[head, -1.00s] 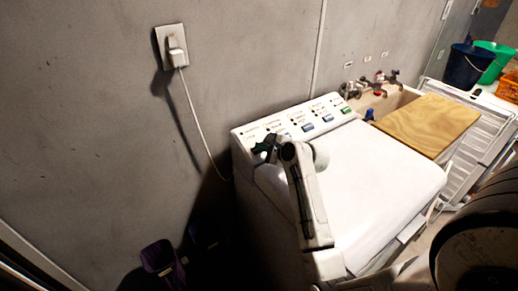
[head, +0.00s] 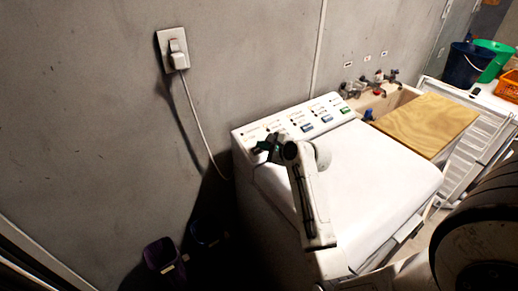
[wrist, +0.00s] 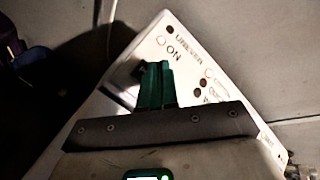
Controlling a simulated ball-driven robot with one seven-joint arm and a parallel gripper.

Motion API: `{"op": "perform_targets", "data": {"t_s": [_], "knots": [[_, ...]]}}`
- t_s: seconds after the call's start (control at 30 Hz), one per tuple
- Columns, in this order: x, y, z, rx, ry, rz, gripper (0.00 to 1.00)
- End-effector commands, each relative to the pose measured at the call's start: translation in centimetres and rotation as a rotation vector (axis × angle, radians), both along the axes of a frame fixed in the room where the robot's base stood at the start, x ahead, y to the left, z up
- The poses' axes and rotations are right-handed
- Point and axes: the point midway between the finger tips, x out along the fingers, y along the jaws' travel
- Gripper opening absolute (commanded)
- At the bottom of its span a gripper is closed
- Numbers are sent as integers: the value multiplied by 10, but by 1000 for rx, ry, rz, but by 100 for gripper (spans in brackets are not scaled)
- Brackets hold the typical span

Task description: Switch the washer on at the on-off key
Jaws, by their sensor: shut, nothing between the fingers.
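The white washer (head: 375,180) stands against the wall, with its sloped control panel (head: 330,103) along the back. In the wrist view the panel's near corner shows an "ON" label (wrist: 173,56) with a small pale round mark and dark dots beside it. My gripper (head: 263,150) is over the panel's left end. In the wrist view its green fingers (wrist: 156,68) are shut and empty, with the tips just below "ON". A dark patch lies left of the fingertips; I cannot tell whether it is the on-off key or shadow. Whether the fingers touch the panel is unclear.
A plug sits in the wall socket (head: 173,50), its cord (head: 200,135) hanging behind the washer. A sink with a wooden board (head: 425,122) and taps (head: 380,77) is right of the washer. A purple bin (head: 163,256) stands on the floor at left.

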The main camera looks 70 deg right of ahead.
Motion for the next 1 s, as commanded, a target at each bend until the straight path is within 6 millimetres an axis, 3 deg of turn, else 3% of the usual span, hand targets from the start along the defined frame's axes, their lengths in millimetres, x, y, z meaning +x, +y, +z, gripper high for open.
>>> {"op": "perform_targets", "data": {"t_s": [0.6, 1.0], "knots": [[-15, 9, 43, -2, -2, 0, 0], [-16, 10, 46, -1, -1, -1, 0]]}}
